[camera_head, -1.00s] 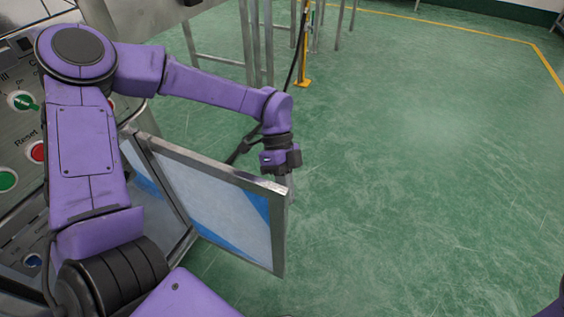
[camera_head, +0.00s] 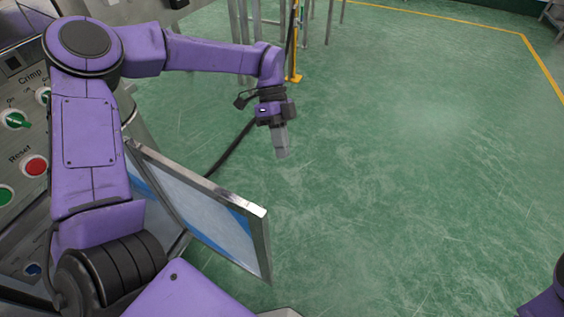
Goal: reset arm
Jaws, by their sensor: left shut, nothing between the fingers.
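My left arm comes in from the left and reaches over toward the middle of the head view. My left gripper (camera_head: 281,152) hangs at its end, pointing down over the green floor. Its fingers are together and empty. It is beyond and above the top corner of an open framed panel (camera_head: 205,208) and apart from it. Of my right arm only a purple piece shows in the bottom right corner; its gripper is out of view.
A machine panel (camera_head: 22,180) with a red reset button (camera_head: 35,165) and green controls (camera_head: 15,119) stands at the left, partly hidden by my arm. Metal legs and a yellow post (camera_head: 294,60) stand at the back. The green floor (camera_head: 420,160) to the right is clear.

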